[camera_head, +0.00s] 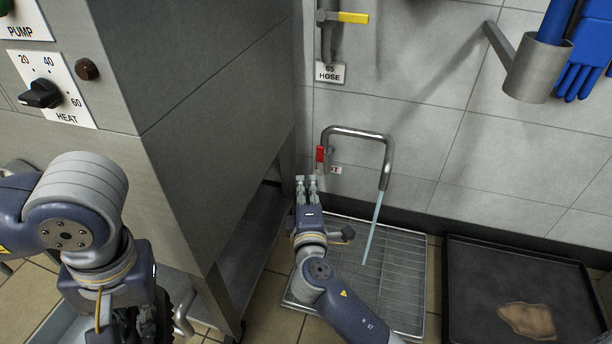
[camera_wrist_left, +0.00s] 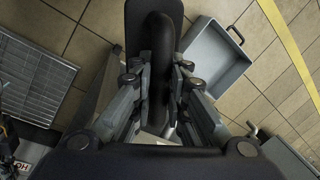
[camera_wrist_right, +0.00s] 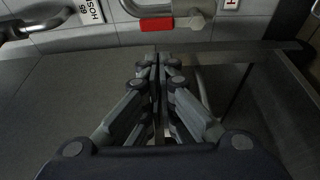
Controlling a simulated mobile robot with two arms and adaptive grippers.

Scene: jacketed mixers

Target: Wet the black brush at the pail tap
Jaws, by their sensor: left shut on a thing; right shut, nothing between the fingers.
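The pail tap (camera_head: 388,160) is a bent steel pipe on the tiled wall with a red lever (camera_head: 320,157). A thin pale-blue stream of water (camera_head: 372,232) runs from its spout to the floor grate. My right gripper (camera_head: 307,180) is shut and empty just below the lever; in the right wrist view the red lever (camera_wrist_right: 156,24) lies beyond the fingertips (camera_wrist_right: 160,62), apart from them. My left gripper (camera_wrist_left: 160,75) is shut on the black brush (camera_wrist_left: 153,20), held low at the lower left of the head view, where the brush is mostly hidden behind my arm.
A metal grate (camera_head: 400,275) lies under the stream. A black tray (camera_head: 500,285) with a tan patch is to its right. The steel mixer cabinet (camera_head: 215,110) stands between my left arm and the tap. A yellow-handled hose valve (camera_head: 350,17) and a holder with blue gloves (camera_head: 585,65) are above.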

